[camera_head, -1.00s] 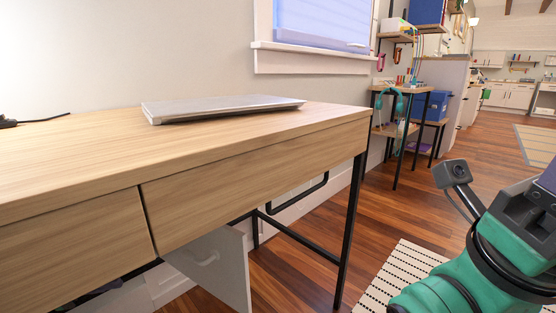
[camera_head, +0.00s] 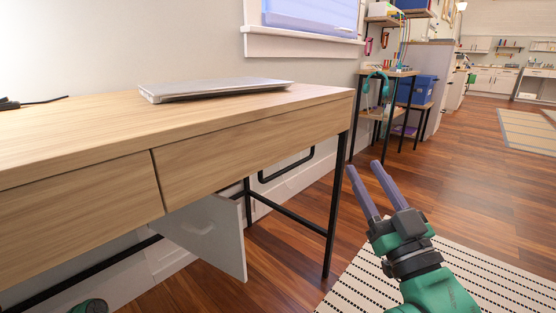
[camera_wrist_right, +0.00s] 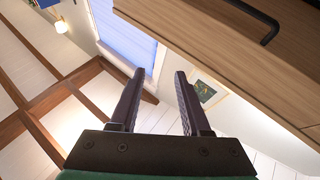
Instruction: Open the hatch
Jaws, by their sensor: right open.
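The hatch appears to be the pale grey-white panel (camera_head: 212,238) under the desk in the head view. It stands out at an angle from the low white wall, so it looks partly open. A small pale handle shows faintly on its face; its upper part is hidden by the desk. My right gripper (camera_head: 364,168) is open and empty, right of the desk's front leg and apart from the panel. Its two fingers also show in the right wrist view (camera_wrist_right: 160,73), with nothing between them. My left gripper is out of view.
The wooden desk (camera_head: 250,145) with a closed laptop (camera_head: 215,90) overhangs the panel. Its black leg (camera_head: 335,210) and crossbars stand between my right gripper and the panel. A striped rug (camera_head: 365,275) lies below my right gripper. Wooden floor on the right is clear.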

